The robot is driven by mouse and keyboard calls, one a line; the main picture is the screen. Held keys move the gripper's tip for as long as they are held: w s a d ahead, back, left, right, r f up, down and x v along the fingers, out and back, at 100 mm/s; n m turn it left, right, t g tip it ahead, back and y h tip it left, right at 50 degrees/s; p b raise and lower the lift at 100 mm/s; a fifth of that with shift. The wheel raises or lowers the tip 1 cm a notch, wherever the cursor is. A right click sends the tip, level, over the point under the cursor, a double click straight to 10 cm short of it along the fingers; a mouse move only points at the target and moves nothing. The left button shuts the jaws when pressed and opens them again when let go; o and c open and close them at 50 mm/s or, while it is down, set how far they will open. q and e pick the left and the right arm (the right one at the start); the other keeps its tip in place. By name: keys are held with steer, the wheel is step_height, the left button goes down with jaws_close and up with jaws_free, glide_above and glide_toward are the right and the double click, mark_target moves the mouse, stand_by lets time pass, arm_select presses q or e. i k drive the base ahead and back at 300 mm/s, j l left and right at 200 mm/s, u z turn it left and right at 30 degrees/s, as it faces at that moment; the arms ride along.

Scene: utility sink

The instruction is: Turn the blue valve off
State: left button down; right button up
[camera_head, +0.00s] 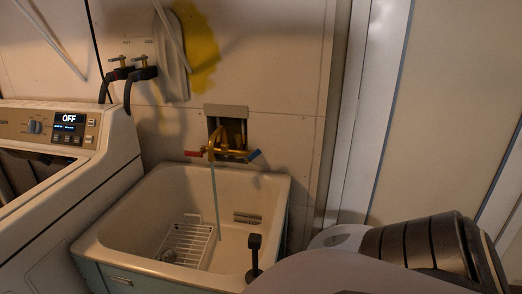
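The blue valve (254,155) is a small handle on the right side of a brass faucet (226,152) set in a wall recess. It points outward to the right and slightly up. A red valve handle (195,153) is on the faucet's left side. A thin stream of water (216,205) falls from the spout into the sink. My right arm comes in from the lower right. A small black part (254,256) at the sink's front right edge looks like the end of my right gripper; its fingers cannot be made out. It is below and apart from the blue valve. My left gripper is not in view.
The white sink (128,207) stands against the wall with a wire rack (186,243) inside. A washing machine (110,155) reading OFF is at the left. Two hose taps (130,68) are on the wall above. A door frame (365,110) is at the right. Space before the faucet is clear.

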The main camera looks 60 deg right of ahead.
mark_target(250, 157)
steer(key=k+l, duration=0.25)
steer(key=l, duration=0.15)
steer(key=k+l, duration=0.25)
steer(key=l, duration=0.2)
steer(key=k+l, duration=0.25)
steer(key=l, duration=0.15)
steer(key=l+u, duration=0.05)
